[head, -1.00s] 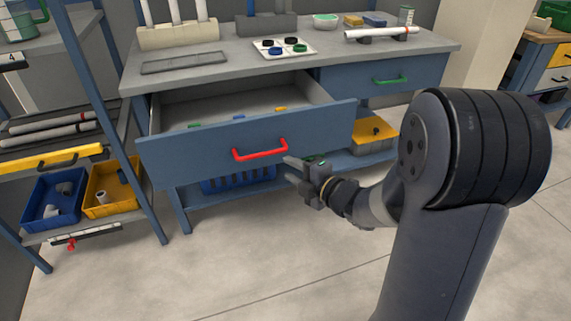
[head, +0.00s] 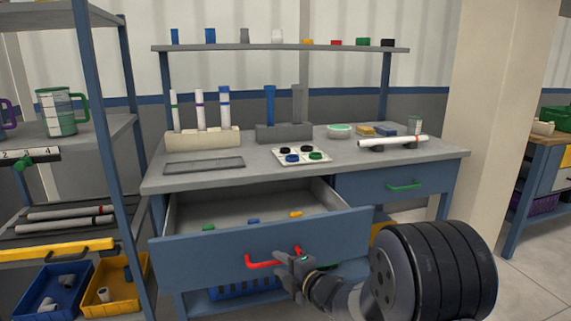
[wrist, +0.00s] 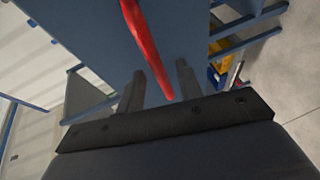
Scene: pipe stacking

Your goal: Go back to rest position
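My gripper (head: 280,264) is in front of the pulled-out blue drawer (head: 200,262), overlapping the right part of its red handle (head: 262,260) in the head view. In the wrist view my gripper (wrist: 160,82) has its two fingers apart, and the red handle (wrist: 140,35) shows between and beyond them. The fingers are not closed on it. Whether a finger touches the handle I cannot tell. The drawer stands open and holds small green, blue and yellow pieces.
The bench top (head: 220,180) carries a pipe rack, a tray of coloured rings (head: 302,155) and a white pipe (head: 393,141) on supports. A shelf unit with a blue bin (head: 50,290) and a yellow bin (head: 120,285) stands left. Open floor (head: 525,285) lies right.

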